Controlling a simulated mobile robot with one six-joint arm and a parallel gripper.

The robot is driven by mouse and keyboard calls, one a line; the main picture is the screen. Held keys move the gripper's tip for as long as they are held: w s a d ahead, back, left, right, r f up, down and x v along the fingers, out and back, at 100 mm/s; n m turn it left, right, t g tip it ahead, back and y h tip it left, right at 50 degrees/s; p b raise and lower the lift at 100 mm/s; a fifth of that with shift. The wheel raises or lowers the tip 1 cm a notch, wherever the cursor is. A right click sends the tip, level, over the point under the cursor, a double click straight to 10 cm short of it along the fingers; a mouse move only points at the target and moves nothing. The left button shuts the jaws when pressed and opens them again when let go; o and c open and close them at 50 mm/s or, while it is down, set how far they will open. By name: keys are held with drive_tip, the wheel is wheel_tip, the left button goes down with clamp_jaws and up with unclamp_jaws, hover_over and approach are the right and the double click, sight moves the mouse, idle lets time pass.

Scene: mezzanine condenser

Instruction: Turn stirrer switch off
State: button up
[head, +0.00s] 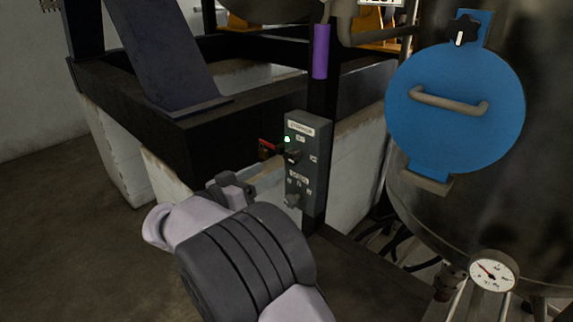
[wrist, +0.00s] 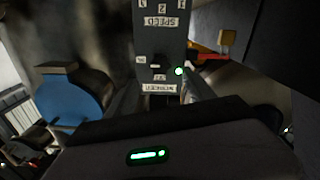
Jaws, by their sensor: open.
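The grey stirrer control box (head: 305,180) is mounted on a dark post in the middle of the head view. Its green lamp (head: 287,139) is lit near the top. The black stirrer switch (head: 292,155) sits just below the lamp, and a speed knob (head: 292,199) is lower down. My gripper (head: 234,186) is open and empty, to the left of the box and apart from it. In the wrist view the box (wrist: 172,42) appears upside down, with the switch (wrist: 157,63) beside the lit lamp (wrist: 179,71). The exact switch position is too small to tell.
A red handle (head: 267,146) sticks out left of the box. A purple cylinder (head: 320,52) hangs above it. A metal tank with a blue round cover (head: 455,130) and a gauge (head: 493,270) stands at right. Dark beams on white blocks lie behind. Open floor (head: 60,240) is at left.

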sight(288, 159)
drive_tip(key=b+x, duration=0.1)
drive_tip(key=x, duration=0.7)
clamp_jaws()
